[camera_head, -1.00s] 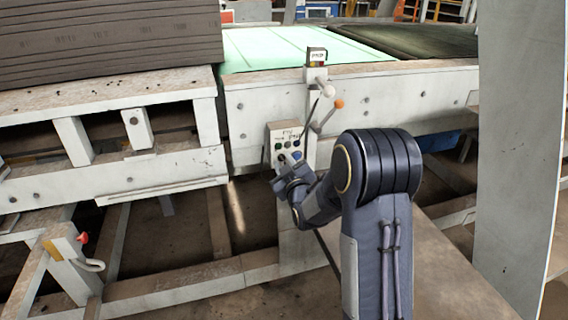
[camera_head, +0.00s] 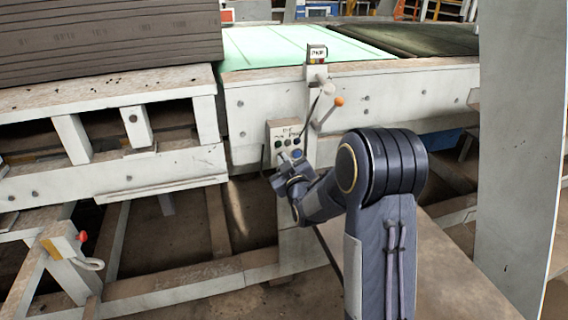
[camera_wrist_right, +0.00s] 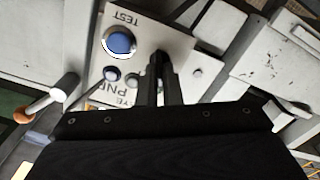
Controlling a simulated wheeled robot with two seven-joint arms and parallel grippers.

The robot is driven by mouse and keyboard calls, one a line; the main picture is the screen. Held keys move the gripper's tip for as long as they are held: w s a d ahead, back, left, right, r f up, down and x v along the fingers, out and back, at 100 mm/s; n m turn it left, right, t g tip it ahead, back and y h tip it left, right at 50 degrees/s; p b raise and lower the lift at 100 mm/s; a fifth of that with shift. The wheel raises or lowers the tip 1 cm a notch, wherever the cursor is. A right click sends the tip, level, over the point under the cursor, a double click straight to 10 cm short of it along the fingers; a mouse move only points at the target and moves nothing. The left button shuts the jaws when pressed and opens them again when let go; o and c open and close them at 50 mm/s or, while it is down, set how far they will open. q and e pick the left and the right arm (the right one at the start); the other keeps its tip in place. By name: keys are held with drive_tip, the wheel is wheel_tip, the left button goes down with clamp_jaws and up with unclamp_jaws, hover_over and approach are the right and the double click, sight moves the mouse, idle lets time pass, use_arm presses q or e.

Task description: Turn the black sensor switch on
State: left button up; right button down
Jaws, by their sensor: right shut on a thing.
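The control panel (camera_head: 286,133) is a pale box with several buttons, fixed to the conveyor frame in the head view. It fills the upper middle of the right wrist view (camera_wrist_right: 178,40), upside down, with a large blue button (camera_wrist_right: 119,41) under the word TEST. My right gripper (camera_wrist_right: 160,62) reaches the panel face beside the blue button. Its two dark fingers are close together, shut on the black switch, which is mostly hidden between the fingertips. In the head view the right gripper (camera_head: 283,176) is at the panel's lower part. My left gripper is not in view.
Levers with an orange knob (camera_head: 339,101) and a white knob (camera_head: 328,89) rise just right of the panel. A stack of dark boards (camera_head: 110,40) lies at the upper left. A pale upright sheet (camera_head: 520,150) stands at the right.

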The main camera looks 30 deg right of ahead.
drive_tip(key=shift+s+d+f+m+b, duration=0.1)
drive_tip(key=shift+d+m+b, duration=0.05)
drive_tip(key=shift+m+b, duration=3)
drive_tip(key=shift+d+m+b, duration=0.15)
drive_tip(key=shift+m+b, duration=2.4)
drive_tip(key=shift+b, duration=1.15)
drive_tip(key=c, duration=1.6)
unclamp_jaws()
drive_tip(key=p+v, duration=0.1)
drive_tip(key=v, duration=0.6)
drive_tip(key=shift+s, duration=0.4)
drive_tip(key=shift+a, duration=0.1)
